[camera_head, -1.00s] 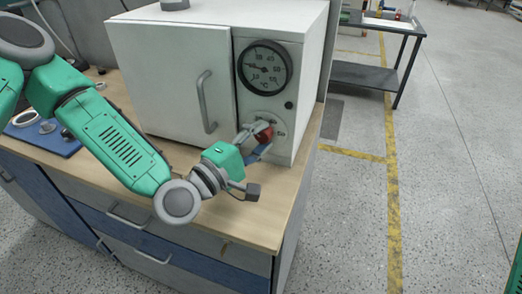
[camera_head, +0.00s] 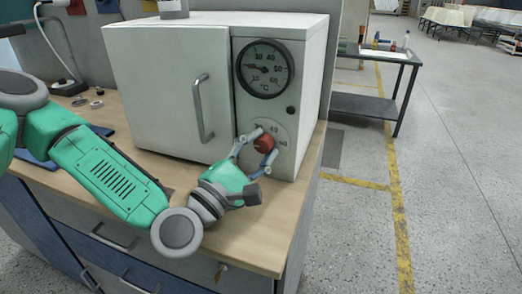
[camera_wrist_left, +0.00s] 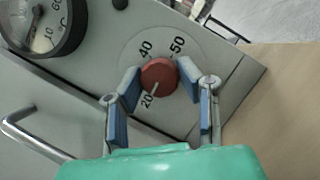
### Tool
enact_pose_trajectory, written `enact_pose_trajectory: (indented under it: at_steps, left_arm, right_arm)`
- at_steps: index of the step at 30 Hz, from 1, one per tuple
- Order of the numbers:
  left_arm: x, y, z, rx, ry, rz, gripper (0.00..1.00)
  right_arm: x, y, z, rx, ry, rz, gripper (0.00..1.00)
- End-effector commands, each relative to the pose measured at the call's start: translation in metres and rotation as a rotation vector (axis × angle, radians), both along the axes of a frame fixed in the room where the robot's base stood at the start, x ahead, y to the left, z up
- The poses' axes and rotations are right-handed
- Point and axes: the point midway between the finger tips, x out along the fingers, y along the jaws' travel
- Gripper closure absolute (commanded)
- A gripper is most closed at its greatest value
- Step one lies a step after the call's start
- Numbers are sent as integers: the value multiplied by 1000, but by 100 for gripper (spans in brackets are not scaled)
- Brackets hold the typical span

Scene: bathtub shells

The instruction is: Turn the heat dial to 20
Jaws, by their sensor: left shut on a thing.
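The red heat dial (camera_head: 265,144) sits low on the front panel of the white oven (camera_head: 170,95). In the left wrist view the dial (camera_wrist_left: 159,76) shows a white mark pointing toward the printed 20, with 40 and 50 on its far side. My left gripper (camera_head: 256,148) has one blue-padded finger on each side of the dial and is shut on it. In the left wrist view the fingers (camera_wrist_left: 160,82) flank the dial. My right gripper is not in view.
A round gauge (camera_head: 265,69) is above the dial, with a small black button (camera_head: 291,110) between. The oven door handle (camera_head: 203,108) stands out left of my gripper. The wooden bench top (camera_head: 245,232) is clear in front. A dark side table (camera_head: 370,90) stands beyond.

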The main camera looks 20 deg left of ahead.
Motion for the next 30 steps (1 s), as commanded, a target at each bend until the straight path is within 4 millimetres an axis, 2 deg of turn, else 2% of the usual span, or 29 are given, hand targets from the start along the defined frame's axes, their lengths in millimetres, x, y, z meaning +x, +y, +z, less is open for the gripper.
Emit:
enact_pose_trajectory:
  at_steps: [1,9,10,11,12,23,30]
  left_arm:
    - [-2,0,-8,6,22,-4,98]
    - [-2,-1,-8,6,21,-5,98]
    - [-2,-1,-8,5,21,-4,62]
    - [-2,0,-8,5,21,-3,52]
    - [-2,0,-8,5,20,-4,49]
    - [-1,0,-1,18,6,-1,49]
    - [-1,0,6,183,-2,-1,49]
  right_arm:
    - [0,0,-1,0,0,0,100]
    - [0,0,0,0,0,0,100]
    - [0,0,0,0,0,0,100]
    - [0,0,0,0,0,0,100]
    - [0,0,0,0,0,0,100]
    - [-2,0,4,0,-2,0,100]
    - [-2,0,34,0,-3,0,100]
